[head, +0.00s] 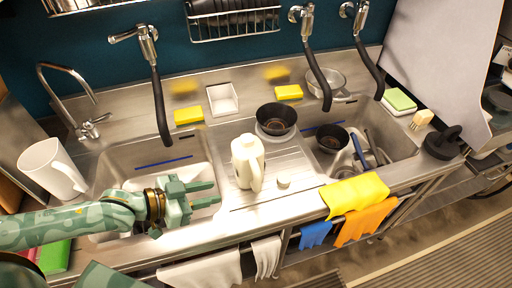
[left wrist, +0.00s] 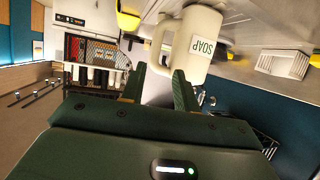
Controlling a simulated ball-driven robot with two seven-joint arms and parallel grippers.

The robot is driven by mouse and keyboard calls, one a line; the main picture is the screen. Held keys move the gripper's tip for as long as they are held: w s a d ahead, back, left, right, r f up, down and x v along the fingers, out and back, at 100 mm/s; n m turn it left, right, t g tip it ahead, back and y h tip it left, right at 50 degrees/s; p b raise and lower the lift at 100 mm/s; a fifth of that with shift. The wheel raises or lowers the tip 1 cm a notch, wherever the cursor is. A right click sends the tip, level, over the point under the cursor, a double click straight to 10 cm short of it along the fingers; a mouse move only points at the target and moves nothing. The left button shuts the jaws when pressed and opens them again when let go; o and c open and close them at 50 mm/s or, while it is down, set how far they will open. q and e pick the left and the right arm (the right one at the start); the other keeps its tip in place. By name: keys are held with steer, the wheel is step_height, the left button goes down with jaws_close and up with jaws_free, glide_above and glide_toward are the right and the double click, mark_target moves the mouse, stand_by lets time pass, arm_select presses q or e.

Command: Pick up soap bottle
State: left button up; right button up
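The soap bottle (head: 246,160) is a cream-white jug with a handle. It stands upright on the steel counter between the two sinks. My right gripper is not in view.
A small round lid-like piece (head: 284,183) lies right of the bottle, and a dark bowl (head: 276,118) stands behind it. A white pitcher (head: 50,168) stands at the far left. Yellow sponges (head: 188,115) lie along the back. A yellow cloth (head: 354,194) hangs over the front edge.

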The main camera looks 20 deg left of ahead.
arm_select(q)
steer(key=b, duration=0.2)
glide_toward(258, 184)
step_height(258, 184, down, 2)
steer(key=w, duration=0.1)
steer(key=b+x, duration=0.1)
steer(key=x, duration=0.9)
steer(key=shift+w+a, duration=0.15)
steer(key=shift+a, duration=0.05)
steer(key=shift+c, duration=0.6)
steer(key=c, duration=0.5)
steer(key=shift+r, duration=0.1)
jaws_close()
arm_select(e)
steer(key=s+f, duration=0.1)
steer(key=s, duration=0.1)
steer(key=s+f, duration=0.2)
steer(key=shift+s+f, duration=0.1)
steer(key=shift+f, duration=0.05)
